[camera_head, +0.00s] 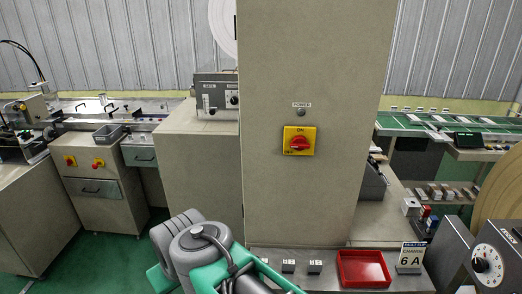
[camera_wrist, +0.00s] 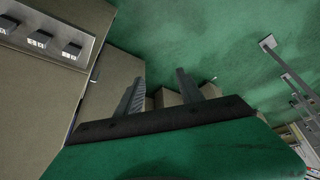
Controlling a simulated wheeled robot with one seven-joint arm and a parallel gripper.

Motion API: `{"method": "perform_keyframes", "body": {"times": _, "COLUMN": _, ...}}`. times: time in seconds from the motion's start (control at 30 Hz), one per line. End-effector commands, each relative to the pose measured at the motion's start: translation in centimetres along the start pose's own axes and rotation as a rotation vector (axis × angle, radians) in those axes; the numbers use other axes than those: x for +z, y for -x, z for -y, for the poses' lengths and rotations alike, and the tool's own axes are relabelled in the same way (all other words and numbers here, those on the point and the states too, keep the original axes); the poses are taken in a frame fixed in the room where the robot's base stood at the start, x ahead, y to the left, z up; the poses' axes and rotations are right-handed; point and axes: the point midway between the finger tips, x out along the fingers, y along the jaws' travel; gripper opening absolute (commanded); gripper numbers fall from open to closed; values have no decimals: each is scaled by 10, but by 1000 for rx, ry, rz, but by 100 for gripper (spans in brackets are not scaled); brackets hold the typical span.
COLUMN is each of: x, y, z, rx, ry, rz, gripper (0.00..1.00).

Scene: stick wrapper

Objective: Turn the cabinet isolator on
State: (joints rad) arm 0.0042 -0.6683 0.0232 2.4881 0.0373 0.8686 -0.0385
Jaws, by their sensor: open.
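The cabinet isolator (camera_head: 299,141) is a red rotary knob on a yellow plate marked ON at the top and OFF at the lower left. It is mounted on the front of the tall beige cabinet (camera_head: 275,200), below a small POWER lamp (camera_head: 301,111). The knob's handle looks roughly horizontal; its exact pointing is too small to tell. My gripper (camera_wrist: 158,90) shows in the wrist view with its two fingers spread and nothing between them. It is out of sight in the head view, where my arm is low in front of the cabinet. The isolator is not in the wrist view.
A grey unit with a dial (camera_head: 487,266) stands at the lower right. The space before the isolator is clear.

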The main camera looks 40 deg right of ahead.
Motion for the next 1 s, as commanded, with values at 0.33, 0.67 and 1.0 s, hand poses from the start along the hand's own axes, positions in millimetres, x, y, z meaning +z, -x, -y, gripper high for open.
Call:
{"method": "perform_keyframes", "body": {"times": 0.33, "x": -67, "y": 79, "z": -281, "rx": 1057, "ry": 409, "rz": -177, "gripper": 59}}
{"method": "perform_keyframes", "body": {"times": 0.67, "x": -53, "y": 163, "z": -350, "rx": 1441, "ry": 575, "rz": 88, "gripper": 59}}
{"method": "perform_keyframes", "body": {"times": 1.0, "x": -70, "y": 152, "z": -402, "rx": 1436, "ry": 575, "rz": 80, "gripper": 59}}
